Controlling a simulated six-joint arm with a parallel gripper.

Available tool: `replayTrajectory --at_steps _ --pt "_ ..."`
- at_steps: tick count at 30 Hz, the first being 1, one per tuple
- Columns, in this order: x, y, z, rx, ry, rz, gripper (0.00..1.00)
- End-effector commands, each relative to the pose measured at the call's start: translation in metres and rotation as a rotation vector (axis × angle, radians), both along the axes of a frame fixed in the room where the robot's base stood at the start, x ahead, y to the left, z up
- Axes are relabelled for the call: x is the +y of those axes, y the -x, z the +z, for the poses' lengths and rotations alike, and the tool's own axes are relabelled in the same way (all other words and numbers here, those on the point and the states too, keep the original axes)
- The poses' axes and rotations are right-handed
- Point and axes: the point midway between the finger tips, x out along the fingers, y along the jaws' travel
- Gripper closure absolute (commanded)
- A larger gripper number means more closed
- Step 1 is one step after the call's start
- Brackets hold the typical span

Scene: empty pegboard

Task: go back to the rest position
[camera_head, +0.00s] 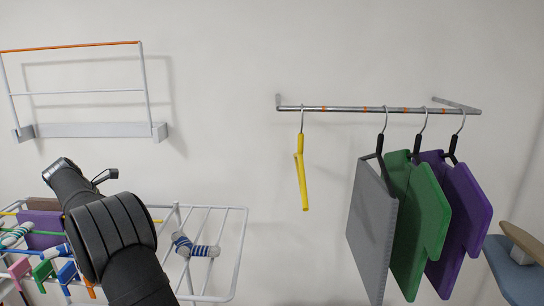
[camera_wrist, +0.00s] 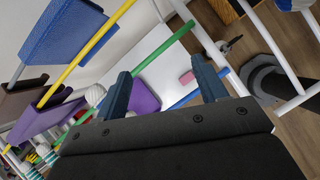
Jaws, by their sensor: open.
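My gripper shows in the wrist view (camera_wrist: 162,92) with its two blue fingers spread apart and nothing between them. In the head view my dark arm stands at the lower left, in front of a white drying rack (camera_head: 238,250). The fingertips are hidden in the head view. In the wrist view a green bar (camera_wrist: 165,50) and a blue bar (camera_wrist: 190,97) of the rack show beyond the fingers; I cannot tell how far away they are.
A rail (camera_head: 350,109) on the wall holds an empty yellow hanger (camera_head: 302,172) and grey (camera_head: 370,225), green (camera_head: 415,220) and purple (camera_head: 462,215) cloths. A striped sock (camera_head: 195,247) lies on the rack. A wall frame (camera_head: 90,131) is above left. The wall's middle is free.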

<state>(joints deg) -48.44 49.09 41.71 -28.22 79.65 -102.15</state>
Motion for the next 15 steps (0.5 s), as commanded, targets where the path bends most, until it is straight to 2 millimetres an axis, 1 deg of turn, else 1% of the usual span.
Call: replayTrajectory --at_steps 1,3,15 --pt "-0.011 0.002 0.001 0.002 0.002 -0.040 0.35" --pt "-0.024 0.006 0.002 0.003 0.003 -0.097 0.35" --pt "-0.100 0.032 0.005 0.013 0.006 -0.418 0.35"
